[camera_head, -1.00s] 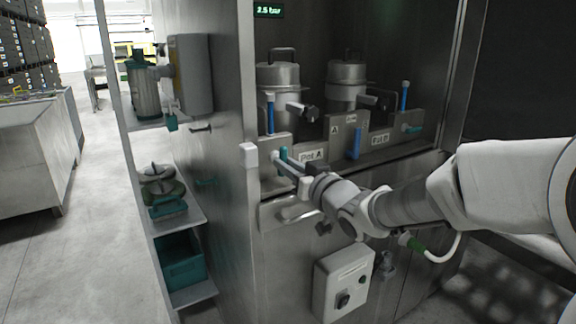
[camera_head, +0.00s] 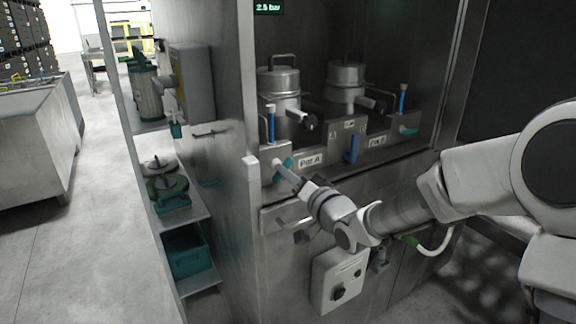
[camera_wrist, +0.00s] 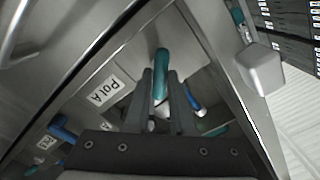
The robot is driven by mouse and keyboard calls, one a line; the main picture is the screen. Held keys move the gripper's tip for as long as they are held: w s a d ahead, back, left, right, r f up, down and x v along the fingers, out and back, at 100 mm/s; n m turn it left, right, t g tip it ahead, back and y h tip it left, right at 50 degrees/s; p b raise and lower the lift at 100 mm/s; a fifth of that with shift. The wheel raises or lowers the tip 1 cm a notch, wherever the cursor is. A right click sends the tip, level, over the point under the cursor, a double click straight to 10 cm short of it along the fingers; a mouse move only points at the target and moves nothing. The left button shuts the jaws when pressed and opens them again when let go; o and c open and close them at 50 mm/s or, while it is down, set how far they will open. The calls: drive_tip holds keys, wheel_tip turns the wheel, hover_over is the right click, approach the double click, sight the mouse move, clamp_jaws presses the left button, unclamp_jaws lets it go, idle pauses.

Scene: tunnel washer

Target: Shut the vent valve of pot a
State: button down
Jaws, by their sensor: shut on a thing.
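Pot A (camera_head: 279,82) is the left metal pot, behind a panel with a "Pot A" label (camera_head: 311,161). A teal valve handle (camera_head: 286,164) sits on the panel left of that label, slanting up to the right. My gripper (camera_head: 281,168) reaches it from the front and is shut on it. In the wrist view the teal handle (camera_wrist: 161,62) stands between the two dark fingers of my gripper (camera_wrist: 160,80). The fingers hide part of the handle and its pivot.
A blue-handled lever (camera_head: 271,124) stands just behind the teal handle. Another blue handle (camera_head: 352,150) is right of the label. Pot B's teal handle (camera_head: 408,131) is farther right. A grey control box (camera_head: 338,281) is below.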

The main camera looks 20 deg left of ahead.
drive_tip(key=m+p, duration=0.4)
drive_tip(key=m, duration=0.2)
drive_tip(key=shift+d+p, duration=0.1)
drive_tip(key=shift+p, duration=0.2)
drive_tip(key=m+p, duration=0.2)
drive_tip(key=m, duration=0.2)
drive_tip(key=shift+f, duration=0.1)
drive_tip(key=shift+m, duration=0.3)
unclamp_jaws()
drive_tip(key=p+v, duration=0.2)
drive_tip(key=v, duration=0.6)
idle(0.3)
drive_tip(key=shift+s, duration=0.1)
